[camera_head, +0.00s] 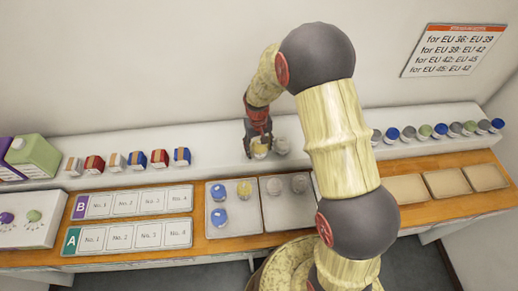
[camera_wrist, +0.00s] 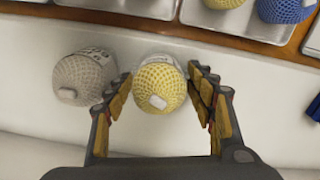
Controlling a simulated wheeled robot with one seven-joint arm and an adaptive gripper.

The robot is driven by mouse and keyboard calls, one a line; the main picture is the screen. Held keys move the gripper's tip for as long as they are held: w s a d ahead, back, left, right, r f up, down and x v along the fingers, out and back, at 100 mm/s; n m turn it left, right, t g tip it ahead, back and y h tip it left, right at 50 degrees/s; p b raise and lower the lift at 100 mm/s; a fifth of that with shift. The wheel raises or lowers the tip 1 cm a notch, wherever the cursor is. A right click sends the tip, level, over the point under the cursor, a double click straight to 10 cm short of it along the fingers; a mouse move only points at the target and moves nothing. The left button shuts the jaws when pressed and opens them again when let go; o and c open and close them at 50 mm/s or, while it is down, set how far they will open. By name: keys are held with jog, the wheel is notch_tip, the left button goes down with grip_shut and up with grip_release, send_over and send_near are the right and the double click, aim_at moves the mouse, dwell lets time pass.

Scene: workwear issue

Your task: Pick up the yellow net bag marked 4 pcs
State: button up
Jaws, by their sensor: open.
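A yellow net bag (camera_wrist: 160,88) with a pale tag lies between the two open fingers of my gripper (camera_wrist: 163,100) in the wrist view. In the head view my gripper (camera_head: 258,143) is over the same yellow bag (camera_head: 261,151) on the white ledge. A grey net bag (camera_wrist: 84,78) sits just left of it in the wrist view; in the head view a grey bag (camera_head: 282,146) is to its right. I cannot read the markings on the yellow bag. Another yellow net bag (camera_head: 244,189) lies in a metal tray with blue bags.
The tray (camera_head: 219,233) with blue and yellow bags stands on the wooden counter, beside a tray with grey bags (camera_head: 298,183). Several small boxes (camera_head: 137,160) line the ledge at left; several rolled items (camera_head: 440,130) line it at right. A sign (camera_head: 452,50) hangs on the wall.

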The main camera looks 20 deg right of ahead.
jog(key=shift+f, duration=0.25)
jog(key=shift+c, duration=1.1)
jog(key=c, duration=0.7)
jog(key=shift+c, duration=0.2)
